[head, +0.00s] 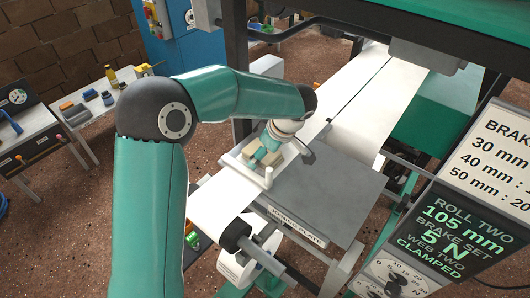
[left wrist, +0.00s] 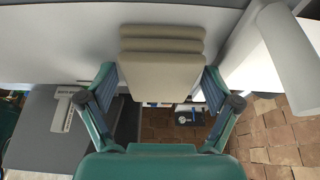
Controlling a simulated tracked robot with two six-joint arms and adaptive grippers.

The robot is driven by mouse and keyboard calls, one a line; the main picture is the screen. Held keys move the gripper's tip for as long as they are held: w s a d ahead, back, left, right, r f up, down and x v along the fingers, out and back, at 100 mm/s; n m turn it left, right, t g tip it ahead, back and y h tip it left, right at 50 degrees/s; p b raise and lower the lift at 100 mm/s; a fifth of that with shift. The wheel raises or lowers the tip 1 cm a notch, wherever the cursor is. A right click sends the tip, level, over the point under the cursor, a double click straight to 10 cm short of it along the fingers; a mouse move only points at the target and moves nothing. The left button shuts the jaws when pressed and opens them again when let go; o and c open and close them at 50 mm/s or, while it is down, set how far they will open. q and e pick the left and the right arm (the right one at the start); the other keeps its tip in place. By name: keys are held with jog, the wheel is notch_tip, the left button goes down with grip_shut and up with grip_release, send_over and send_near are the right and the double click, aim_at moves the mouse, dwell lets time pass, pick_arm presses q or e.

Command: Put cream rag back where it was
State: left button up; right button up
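The cream rag (head: 262,168) is a folded, layered pad near the middle of the head view, above the white paper web beside the grey plate. In the left wrist view the cream rag (left wrist: 160,78) lies between the two fingers of my left gripper (left wrist: 160,85), which meet its left and right edges. My left gripper (head: 268,152) points down at the rag in the head view and hides part of it. Whether the rag rests on the surface below or hangs just above it, I cannot tell. My right gripper is not in view.
The grey plate (head: 320,190) lies right of the rag. A black roller (head: 236,234) is below. A dark sign panel (head: 445,235) stands at right. A side table (head: 105,95) with small items is at left.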

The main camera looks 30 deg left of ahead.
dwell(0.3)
pick_arm(q)
jog(key=v, duration=1.2)
jog(key=shift+b, duration=0.3)
jog(key=shift+r, duration=0.1)
